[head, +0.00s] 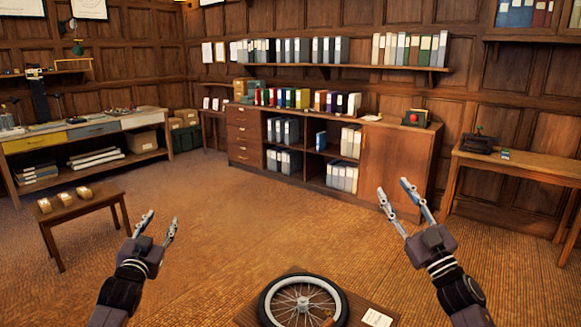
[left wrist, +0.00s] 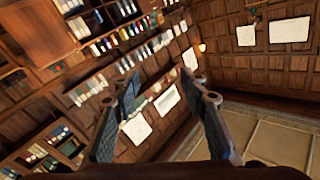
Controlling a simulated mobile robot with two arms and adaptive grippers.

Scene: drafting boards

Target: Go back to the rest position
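My left gripper (head: 158,228) is raised at the lower left of the head view, with its fingers apart and nothing between them. In the left wrist view its two fingers (left wrist: 162,95) are spread, with only distant wall between them. My right gripper (head: 398,200) is raised at the lower right of the head view, its fingers apart and empty. Both grippers are clear of the furniture, one on each side of the spoked wheel.
A spoked wheel (head: 303,303) lies on a low wooden table (head: 245,317) in front of me, beside a white card (head: 377,318). A small table (head: 85,206) stands left. A cabinet (head: 390,160) and side table (head: 520,168) line the wall. The middle floor is free.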

